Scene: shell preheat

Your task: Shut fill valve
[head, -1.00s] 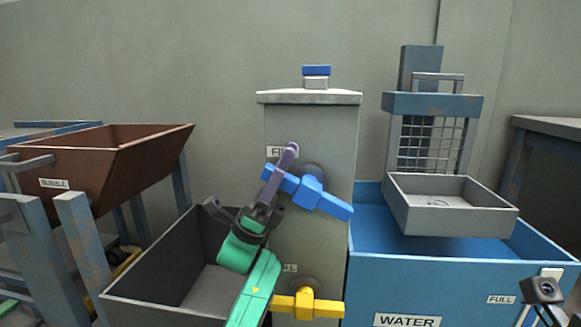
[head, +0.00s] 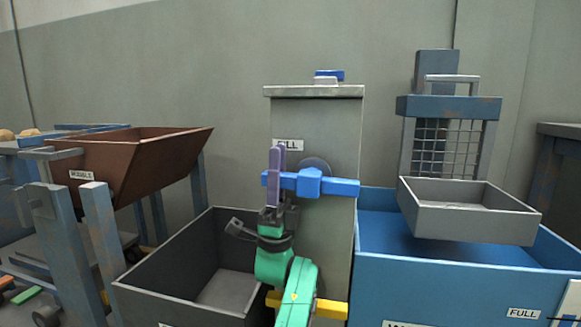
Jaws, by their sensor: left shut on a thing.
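The fill valve's blue cross handle (head: 325,186) is on the front of the grey tank (head: 345,130), under the label reading "FILL". The handle lies about level, its bar running left to right. My left gripper (head: 275,170), with purple fingers on a green arm, is upright at the handle's left end and shut on it. The fingers cover part of that end. My right gripper is not in view.
A yellow valve handle (head: 332,309) sits lower on the tank, partly behind my left arm. A grey open bin (head: 150,290) stands at left. A blue water tank (head: 450,285) with a raised grey tray (head: 470,222) stands at right. A brown hopper (head: 135,165) is far left.

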